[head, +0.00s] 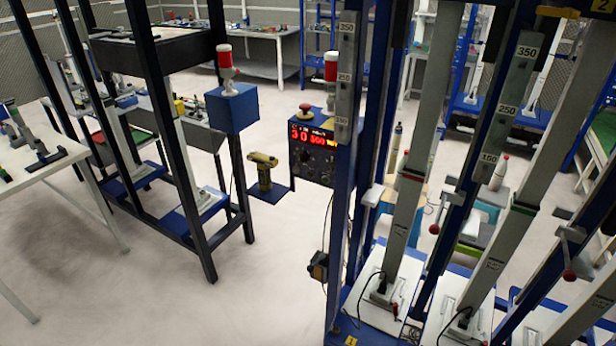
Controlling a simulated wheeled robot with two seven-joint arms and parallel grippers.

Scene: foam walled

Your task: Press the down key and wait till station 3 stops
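A dark control box (313,155) stands in the middle of the head view, behind a blue post of the rack. Its red display (313,136) seems to read 3, 0 and 500. Small knobs or keys sit below the display, too small to tell which is the down key. A red mushroom button (305,108) is on top of the box. The blue rack (342,240) on the right holds several slanted grey columns (412,190) with number plates. A yellow 1 marks its near foot; I cannot make out a 3 label. Neither of my grippers is in view.
A yellow and black handheld tool (263,172) stands on a small blue plate left of the box. A black frame (180,150) carries a blue box (232,108) with a red lamp. A white table (40,165) is at the left. Pale floor (240,290) is clear between frame and rack.

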